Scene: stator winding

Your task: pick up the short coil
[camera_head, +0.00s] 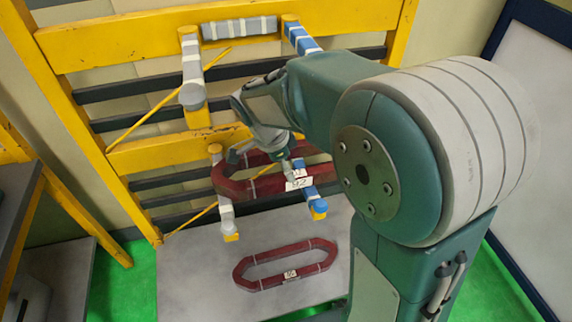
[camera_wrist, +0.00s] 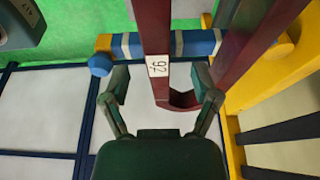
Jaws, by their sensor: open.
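A dark red elongated coil (camera_head: 240,188) rests on the rack's lower pegs in the head view, with a white label reading 92 or similar. Another red coil (camera_head: 243,277) lies flat on the grey table below, with its own white label. I cannot tell which the task calls short. My gripper (camera_head: 265,158) is at the racked coil, partly hidden by my arm. In the wrist view my gripper (camera_wrist: 160,84) is open, its fingers on either side of one long bar of the coil (camera_wrist: 155,30), near its rounded end. Contact is not visible.
A grey shelf (camera_head: 20,210) is at left, a white panel (camera_head: 530,130) at right.

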